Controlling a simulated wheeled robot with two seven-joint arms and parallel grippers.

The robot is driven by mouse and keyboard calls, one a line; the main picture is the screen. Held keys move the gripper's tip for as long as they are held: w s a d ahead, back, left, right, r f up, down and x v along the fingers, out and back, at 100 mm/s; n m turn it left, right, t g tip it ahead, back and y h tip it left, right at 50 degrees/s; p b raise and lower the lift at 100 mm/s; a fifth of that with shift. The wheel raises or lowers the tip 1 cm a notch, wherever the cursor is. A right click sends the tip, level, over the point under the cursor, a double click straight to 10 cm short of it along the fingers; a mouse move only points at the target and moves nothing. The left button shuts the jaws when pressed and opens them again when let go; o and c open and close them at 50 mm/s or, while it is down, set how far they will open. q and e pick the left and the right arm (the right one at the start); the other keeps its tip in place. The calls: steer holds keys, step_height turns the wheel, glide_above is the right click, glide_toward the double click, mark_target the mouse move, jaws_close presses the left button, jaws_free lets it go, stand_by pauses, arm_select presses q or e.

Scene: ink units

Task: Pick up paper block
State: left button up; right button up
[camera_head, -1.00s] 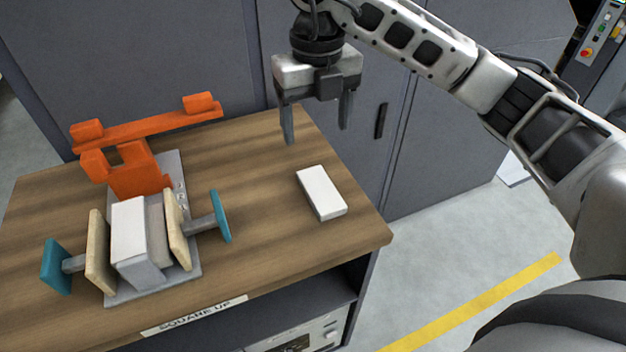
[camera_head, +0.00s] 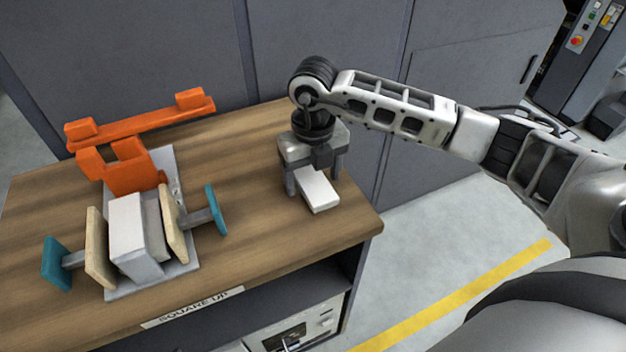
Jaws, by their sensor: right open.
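A white paper block (camera_head: 319,193) lies flat on the right part of the wooden table. My right gripper (camera_head: 313,187) is directly over it, pointing down and open. Its fingers reach down on either side of the block's far part. I cannot tell whether they touch the block. The gripper hides the far end of the block. Another white block (camera_head: 129,232) stands upright between two beige plates in the fixture on the left. My left gripper is not in view.
The fixture has an orange frame (camera_head: 135,172), a grey base plate (camera_head: 190,268) and teal end pads (camera_head: 57,263). The wooden table (camera_head: 250,240) is bare between fixture and block. A "SQUARE UP" label (camera_head: 195,306) is on its front edge. Grey cabinets (camera_head: 110,60) stand behind.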

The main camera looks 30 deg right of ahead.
steer(key=c, duration=1.1)
steer(key=shift+r, duration=0.1)
